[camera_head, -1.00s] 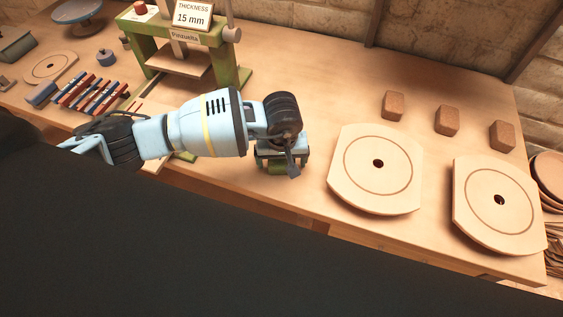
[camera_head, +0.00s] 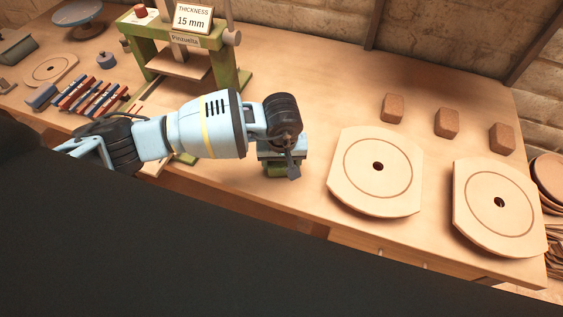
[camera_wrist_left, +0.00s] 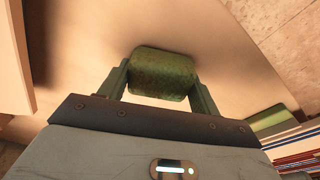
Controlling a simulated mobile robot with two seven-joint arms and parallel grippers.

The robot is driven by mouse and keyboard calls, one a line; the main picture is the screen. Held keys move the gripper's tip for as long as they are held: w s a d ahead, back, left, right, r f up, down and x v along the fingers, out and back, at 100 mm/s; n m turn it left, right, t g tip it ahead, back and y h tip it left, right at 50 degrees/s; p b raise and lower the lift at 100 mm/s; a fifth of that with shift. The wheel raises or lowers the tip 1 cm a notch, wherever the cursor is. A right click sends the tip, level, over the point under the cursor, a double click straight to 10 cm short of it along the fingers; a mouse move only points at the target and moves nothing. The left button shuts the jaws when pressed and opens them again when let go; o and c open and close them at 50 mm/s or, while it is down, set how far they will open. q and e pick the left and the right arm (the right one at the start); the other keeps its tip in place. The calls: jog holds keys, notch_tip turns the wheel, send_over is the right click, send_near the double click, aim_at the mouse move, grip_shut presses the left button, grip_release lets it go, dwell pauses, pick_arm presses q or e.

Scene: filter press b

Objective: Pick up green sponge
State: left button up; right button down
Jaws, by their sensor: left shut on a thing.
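The green sponge (camera_wrist_left: 162,74) is a rounded, speckled green block. In the left wrist view it sits between the two fingers of my left gripper (camera_wrist_left: 160,84), which is shut on it. In the head view my left gripper (camera_head: 282,168) points down over the table, and a small part of the green sponge shows under it, mostly hidden by the hand. I cannot tell whether the sponge touches the table. My right gripper is not in view.
A green press (camera_head: 236,75) with a "15 mm" sign stands behind to the left. Two pale boards (camera_head: 376,197) with round holes lie to the right, with three brown blocks (camera_head: 446,123) behind them. Coloured sticks (camera_head: 92,97) lie at left. The wooden table (camera_head: 320,90) is clear at the back middle.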

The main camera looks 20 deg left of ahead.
aim_at(279, 162)
pick_arm(q)
jog(key=shift+r, duration=0.5)
jog(key=shift+s+a+r, duration=0.1)
jog(key=shift+s+r, duration=0.05)
jog(key=shift+r, duration=0.4)
jog(key=shift+s+a+r, duration=0.1)
jog(key=shift+r, duration=0.4)
jog(key=s+a, duration=0.3)
jog(key=s, duration=0.3)
jog(key=s+a+r, duration=0.1)
jog(key=s+a, duration=0.3)
jog(key=s, duration=0.3)
jog(key=shift+s+a+r+b, duration=0.2)
jog(key=shift+a+b, duration=0.1)
jog(key=shift+b, duration=0.15)
jog(key=o, duration=0.5)
jog(key=c, duration=0.3)
jog(key=shift+c, duration=0.2)
